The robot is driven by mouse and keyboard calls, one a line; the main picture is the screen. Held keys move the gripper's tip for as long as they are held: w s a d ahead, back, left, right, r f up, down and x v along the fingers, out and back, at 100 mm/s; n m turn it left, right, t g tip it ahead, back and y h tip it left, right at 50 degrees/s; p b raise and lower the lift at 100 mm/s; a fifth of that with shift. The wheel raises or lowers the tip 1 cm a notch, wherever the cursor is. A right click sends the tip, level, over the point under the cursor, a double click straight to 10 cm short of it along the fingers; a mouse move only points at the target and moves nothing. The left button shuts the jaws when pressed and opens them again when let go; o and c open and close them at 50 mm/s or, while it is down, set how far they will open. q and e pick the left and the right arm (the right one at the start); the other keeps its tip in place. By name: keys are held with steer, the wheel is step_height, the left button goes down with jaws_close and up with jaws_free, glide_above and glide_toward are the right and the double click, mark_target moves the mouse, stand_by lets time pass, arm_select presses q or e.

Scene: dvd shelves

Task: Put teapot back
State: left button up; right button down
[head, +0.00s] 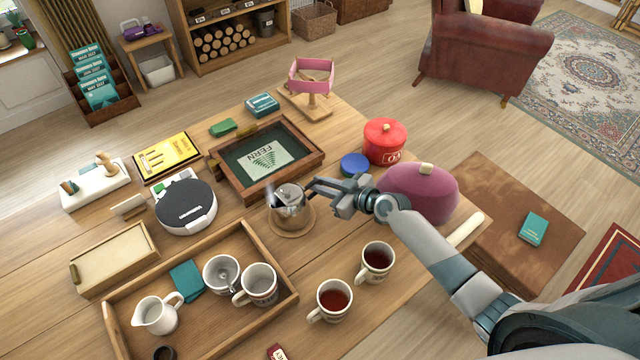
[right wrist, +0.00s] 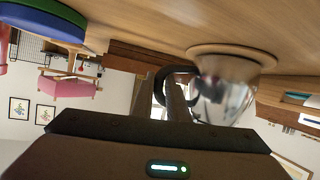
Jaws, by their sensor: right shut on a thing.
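The teapot (head: 288,203) is small, shiny and see-through or metallic, with a dark handle. It is upright over a round wooden coaster (head: 292,229) in the middle of the table. My right gripper (head: 326,189) reaches in from the right and is shut on the teapot's handle. In the right wrist view the picture is upside down; the teapot (right wrist: 222,95) is blurred, its black handle (right wrist: 170,72) between the fingers. Its base is at or very near the round coaster (right wrist: 235,55); I cannot tell if it touches. My left gripper is not in view.
A purple domed cosy (head: 425,190), a red tin (head: 385,143) and a blue lid (head: 355,164) stand right of the coaster. Two filled mugs (head: 333,303) (head: 376,262) stand in front. A wooden tray (head: 285,303) with a jug (head: 158,315) and cups is front left; a framed box (head: 309,168) lies behind.

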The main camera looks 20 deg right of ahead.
steer(key=shift+f, duration=0.1)
steer(key=c, duration=1.7)
jaws_free()
steer(key=shift+s+d+r, duration=0.2)
steer(key=shift+s+d, duration=0.1)
steer(key=shift+s, duration=0.15)
steer(key=b+v, duration=0.2)
steer(key=v, duration=0.9)
steer(key=shift+r, duration=0.1)
